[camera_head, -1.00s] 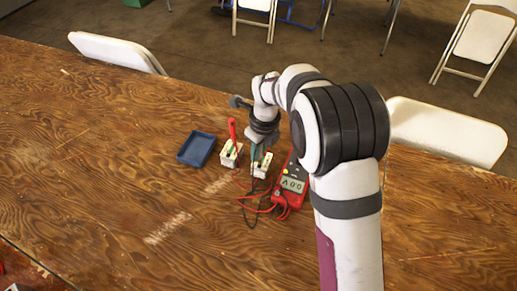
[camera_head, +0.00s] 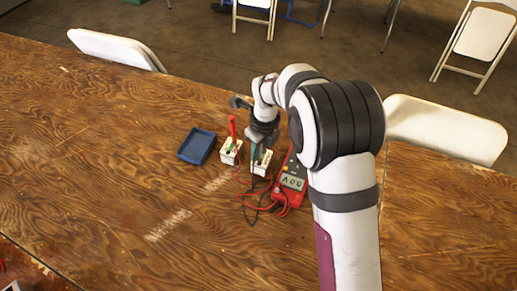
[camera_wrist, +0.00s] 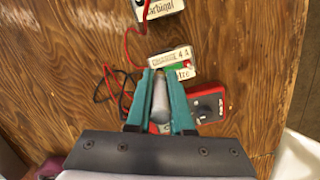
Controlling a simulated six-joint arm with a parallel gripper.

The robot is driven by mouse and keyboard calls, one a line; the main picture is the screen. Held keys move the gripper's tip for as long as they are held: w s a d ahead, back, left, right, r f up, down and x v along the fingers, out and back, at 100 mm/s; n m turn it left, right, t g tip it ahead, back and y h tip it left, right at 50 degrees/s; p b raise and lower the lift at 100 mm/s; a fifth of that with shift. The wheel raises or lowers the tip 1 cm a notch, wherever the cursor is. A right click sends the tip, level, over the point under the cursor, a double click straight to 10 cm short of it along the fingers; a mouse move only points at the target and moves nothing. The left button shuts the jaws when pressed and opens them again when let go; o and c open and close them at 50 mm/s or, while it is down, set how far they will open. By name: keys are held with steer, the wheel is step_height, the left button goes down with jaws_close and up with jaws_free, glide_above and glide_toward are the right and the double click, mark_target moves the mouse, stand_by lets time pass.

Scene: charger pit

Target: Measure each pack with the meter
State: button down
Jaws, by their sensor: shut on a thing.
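My gripper (camera_wrist: 160,98) has teal fingers shut on a grey, stick-like probe, which appears to be the black-lead probe (camera_wrist: 159,105). The fingers are over the right white pack (camera_head: 262,161), which shows labels and a green mark in the wrist view (camera_wrist: 180,66). Whether the probe tip touches this pack is hidden.
An empty blue tray (camera_head: 197,146) lies left of the packs. Red and black leads (camera_head: 262,205) loop in front of the right pack and meter. The wooden table (camera_head: 110,170) is clear to the left and front. White chairs (camera_head: 440,130) stand beyond the far edge.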

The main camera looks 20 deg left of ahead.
steer(key=shift+f, duration=0.3)
stand_by(0.4)
steer(key=shift+c, duration=2)
jaws_free()
steer(key=shift+r, duration=0.1)
steer(key=shift+r, duration=3.65)
